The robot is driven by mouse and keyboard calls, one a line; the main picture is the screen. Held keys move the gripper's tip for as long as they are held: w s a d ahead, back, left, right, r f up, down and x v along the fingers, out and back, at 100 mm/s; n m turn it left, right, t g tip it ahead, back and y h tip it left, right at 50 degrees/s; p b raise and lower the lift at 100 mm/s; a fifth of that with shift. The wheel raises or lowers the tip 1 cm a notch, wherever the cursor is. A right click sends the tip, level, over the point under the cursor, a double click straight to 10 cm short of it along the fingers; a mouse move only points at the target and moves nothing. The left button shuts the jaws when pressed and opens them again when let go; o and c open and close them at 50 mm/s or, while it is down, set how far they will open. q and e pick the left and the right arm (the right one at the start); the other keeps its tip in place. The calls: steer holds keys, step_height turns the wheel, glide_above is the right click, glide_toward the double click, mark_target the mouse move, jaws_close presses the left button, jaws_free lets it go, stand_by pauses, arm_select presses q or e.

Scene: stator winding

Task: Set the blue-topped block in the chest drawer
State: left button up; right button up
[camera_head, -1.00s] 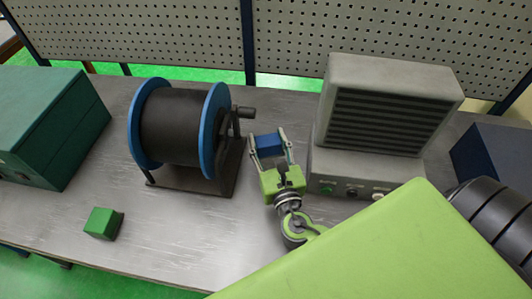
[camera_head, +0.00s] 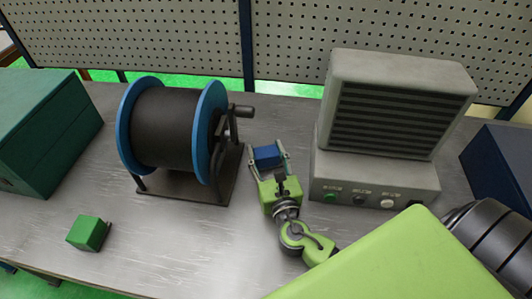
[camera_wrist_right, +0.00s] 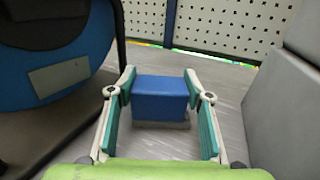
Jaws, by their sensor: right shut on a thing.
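The blue-topped block (camera_head: 267,155) is between the fingers of my right gripper (camera_head: 267,158), on the bench between the cable reel and the grey machine. In the right wrist view the block (camera_wrist_right: 160,98) shows its blue upper part and a grey lower edge. The teal-padded fingers of the right gripper (camera_wrist_right: 160,105) are on either side of it, shut on it. Whether the block touches the bench is hard to tell. A dark blue box (camera_head: 500,165) at the right edge may be the chest; no open drawer shows. My left gripper is not in view.
A cable reel (camera_head: 165,128) with blue flanges and a crank stands close left of the gripper. A grey machine (camera_head: 375,182) stands close right. A green cube (camera_head: 88,232) and a green box (camera_head: 45,135) are at the left. The bench front is clear.

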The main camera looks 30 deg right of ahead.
steer(key=shift+f, duration=0.15)
steer(key=o, duration=1.3)
